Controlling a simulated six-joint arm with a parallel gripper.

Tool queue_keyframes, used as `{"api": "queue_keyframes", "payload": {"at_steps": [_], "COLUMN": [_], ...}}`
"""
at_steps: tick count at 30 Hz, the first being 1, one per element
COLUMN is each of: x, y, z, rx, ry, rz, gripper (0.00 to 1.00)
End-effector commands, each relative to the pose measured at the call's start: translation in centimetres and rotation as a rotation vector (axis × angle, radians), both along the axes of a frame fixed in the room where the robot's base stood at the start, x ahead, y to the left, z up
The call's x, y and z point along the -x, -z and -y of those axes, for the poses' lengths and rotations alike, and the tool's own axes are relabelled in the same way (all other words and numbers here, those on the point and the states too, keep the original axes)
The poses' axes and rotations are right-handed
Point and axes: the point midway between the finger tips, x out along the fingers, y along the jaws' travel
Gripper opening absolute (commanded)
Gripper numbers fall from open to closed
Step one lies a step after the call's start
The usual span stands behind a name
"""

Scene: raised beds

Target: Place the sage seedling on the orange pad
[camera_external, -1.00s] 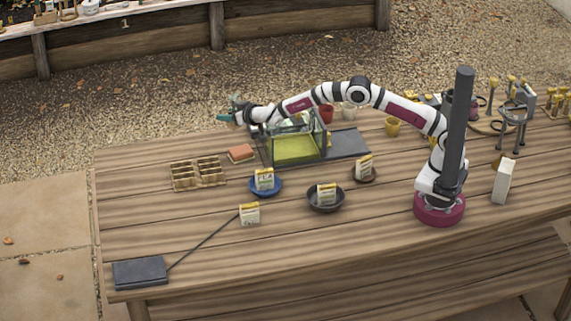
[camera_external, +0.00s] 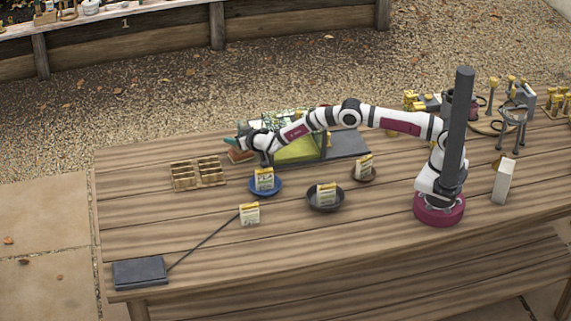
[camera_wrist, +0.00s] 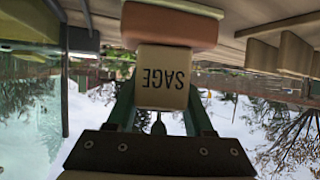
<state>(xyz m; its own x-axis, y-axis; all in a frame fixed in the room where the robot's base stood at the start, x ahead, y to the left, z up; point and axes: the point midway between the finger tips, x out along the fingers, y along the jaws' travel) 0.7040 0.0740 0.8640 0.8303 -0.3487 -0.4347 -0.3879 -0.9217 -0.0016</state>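The sage seedling (camera_wrist: 163,78) shows in the wrist view as a pale block lettered SAGE, upside down in that picture, between my two green fingers. My gripper (camera_wrist: 160,103) is shut on it. The orange pad (camera_wrist: 170,30) lies just beyond the seedling's lower end in the wrist view; I cannot tell whether they touch. In the external view my gripper (camera_external: 233,143) is low over the orange pad (camera_external: 240,157), at the left of the clear box. There the seedling is hard to make out, and the pad is partly hidden by my gripper.
A clear box with a green floor (camera_external: 296,152) stands right beside the pad, partly behind my arm. A wooden divided tray (camera_external: 198,174) is in front-left. A blue saucer (camera_external: 265,190) and a dark bowl (camera_external: 325,203) hold packets.

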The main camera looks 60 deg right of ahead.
Motion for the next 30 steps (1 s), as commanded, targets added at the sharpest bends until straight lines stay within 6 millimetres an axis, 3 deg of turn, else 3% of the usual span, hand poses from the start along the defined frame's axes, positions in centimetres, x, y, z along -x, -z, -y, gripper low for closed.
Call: {"api": "queue_keyframes", "payload": {"at_steps": [1, 5, 15, 20, 30], "x": [0.0, 0.0, 0.1, 1.8, 2.4], "y": [0.0, 0.0, -0.5, -1.4, -7.6], "z": [0.0, 0.0, -0.1, -0.9, -1.1], "rx": [0.0, 0.0, 0.001, 0.002, 0.0], "ry": [0.0, 0.0, 0.0, -0.001, 0.0], "rz": [0.0, 0.0, 0.0, -0.002, 0.002], "gripper": [0.59, 0.82, 0.82, 0.82, 0.82]}}
